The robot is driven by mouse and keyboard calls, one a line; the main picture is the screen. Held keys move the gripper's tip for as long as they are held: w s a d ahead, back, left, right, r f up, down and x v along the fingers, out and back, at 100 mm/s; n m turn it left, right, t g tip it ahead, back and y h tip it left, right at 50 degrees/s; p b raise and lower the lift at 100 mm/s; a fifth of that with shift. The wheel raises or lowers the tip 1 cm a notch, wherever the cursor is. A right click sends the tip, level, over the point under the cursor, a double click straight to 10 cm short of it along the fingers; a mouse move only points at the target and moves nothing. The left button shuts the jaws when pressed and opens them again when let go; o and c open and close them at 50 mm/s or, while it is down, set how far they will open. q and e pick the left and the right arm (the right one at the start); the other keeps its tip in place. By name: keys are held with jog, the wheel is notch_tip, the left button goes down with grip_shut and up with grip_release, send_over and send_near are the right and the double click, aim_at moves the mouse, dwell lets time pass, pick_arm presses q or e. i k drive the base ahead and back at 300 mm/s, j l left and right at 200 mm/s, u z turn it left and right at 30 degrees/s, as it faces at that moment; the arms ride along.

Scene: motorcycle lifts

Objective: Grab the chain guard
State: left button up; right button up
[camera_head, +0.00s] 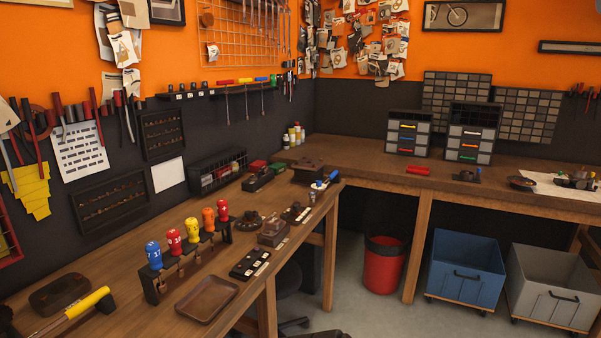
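I cannot pick out a chain guard for certain in the head view. Neither of my grippers shows in this view. The wooden workbench (217,262) runs along the left wall and holds many small tools and parts. A second bench (360,160) runs along the back wall to the right. Small dark parts on both benches are too small to name.
A rack of coloured-handled tools (189,252) stands on the left bench beside a brown tray (207,299). A yellow-handled tool (87,303) lies near left. A red bin (383,268), blue crate (465,265) and grey crate (552,287) stand on the floor.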

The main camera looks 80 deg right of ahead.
aim_at(264, 171)
jog(key=z, duration=2.55)
jog(key=i+l, duration=0.1)
jog(key=l, duration=0.25)
jog(key=i+l, duration=0.1)
jog(key=l, duration=0.2)
jog(key=i+l+u, duration=0.1)
jog(key=l, duration=0.25)
jog(key=i+l, duration=0.1)
jog(key=l, duration=0.25)
jog(key=i+l, duration=0.25)
jog(key=i+l+u, duration=0.15)
jog(key=l, duration=0.35)
jog(key=i+l, duration=0.3)
jog(key=i+l+u, duration=0.15)
jog(key=l, duration=0.3)
jog(key=i+l, duration=0.25)
jog(key=l, duration=0.2)
jog(key=i+j+u, duration=0.05)
